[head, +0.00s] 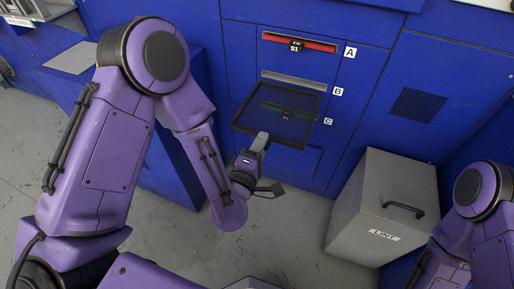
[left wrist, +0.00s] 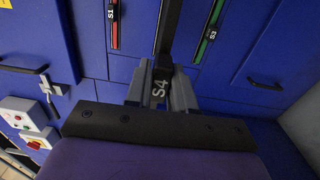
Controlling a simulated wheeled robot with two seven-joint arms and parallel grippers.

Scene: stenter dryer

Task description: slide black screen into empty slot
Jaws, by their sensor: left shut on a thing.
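My left gripper (head: 260,143) is shut on the handle of the black screen (head: 268,118), a dark-framed mesh panel held tilted in front of the blue machine. In the left wrist view the S4 label (left wrist: 160,88) on the screen sits between the fingers (left wrist: 159,97). Slot B (head: 293,82) is a grey, empty strip, partly covered by the screen's upper edge. Slot A above it holds the red S1 screen (head: 300,43). Slot C below holds the green S3 screen (head: 272,107), seen through the mesh. My right gripper is out of view.
A grey lint bin (head: 365,205) with a black handle stands on the floor at right. A blue cabinet (head: 180,150) stands at left behind my left arm. The left wrist view shows a control box with a red switch (left wrist: 33,138). Grey floor is open below the gripper.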

